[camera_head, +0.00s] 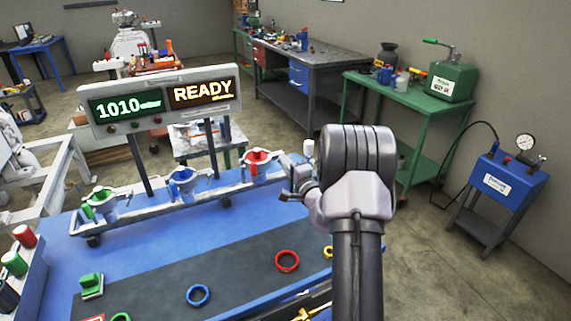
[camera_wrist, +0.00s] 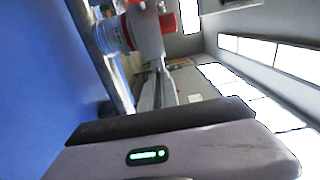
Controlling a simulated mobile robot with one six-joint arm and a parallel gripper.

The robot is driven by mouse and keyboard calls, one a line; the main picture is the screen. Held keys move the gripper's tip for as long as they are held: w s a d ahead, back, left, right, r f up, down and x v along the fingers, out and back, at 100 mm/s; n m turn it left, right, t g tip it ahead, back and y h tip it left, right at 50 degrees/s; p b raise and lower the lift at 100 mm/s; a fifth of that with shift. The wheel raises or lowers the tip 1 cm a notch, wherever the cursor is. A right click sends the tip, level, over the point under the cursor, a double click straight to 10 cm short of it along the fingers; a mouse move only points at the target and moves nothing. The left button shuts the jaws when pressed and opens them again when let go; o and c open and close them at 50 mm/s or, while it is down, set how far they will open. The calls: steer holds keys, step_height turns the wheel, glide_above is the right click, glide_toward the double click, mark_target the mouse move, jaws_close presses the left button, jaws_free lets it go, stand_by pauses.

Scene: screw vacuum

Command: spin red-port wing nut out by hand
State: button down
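The red port (camera_head: 257,166) is the rightmost of the ports on the pale rail, a pale fitting with a red ring on top. Its wing nut is too small to tell apart in the head view. My gripper (camera_head: 287,192) is just right of the red port, with its small fingers pointing left; I cannot tell if they touch anything. In the wrist view, pale fittings with red parts (camera_wrist: 167,22) show at the top. My gripper's body fills the bottom of that view and its fingertips do not show.
The blue port (camera_head: 183,181) and green port (camera_head: 102,201) stand left on the same rail. A display (camera_head: 160,100) reading 1010 and READY rises behind. Red (camera_head: 287,261) and blue (camera_head: 198,295) rings lie on the dark mat. A blue pump unit (camera_head: 510,182) stands right.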

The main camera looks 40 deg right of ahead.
steer(key=shift+r+n, duration=0.1)
steer(key=shift+n, duration=0.4)
steer(key=c, duration=1.6)
jaws_free()
steer(key=shift+w, duration=0.1)
steer(key=p+v, duration=0.2)
steer(key=v, duration=1.5)
steer(key=shift+s, duration=0.25)
steer(key=shift+d, duration=0.1)
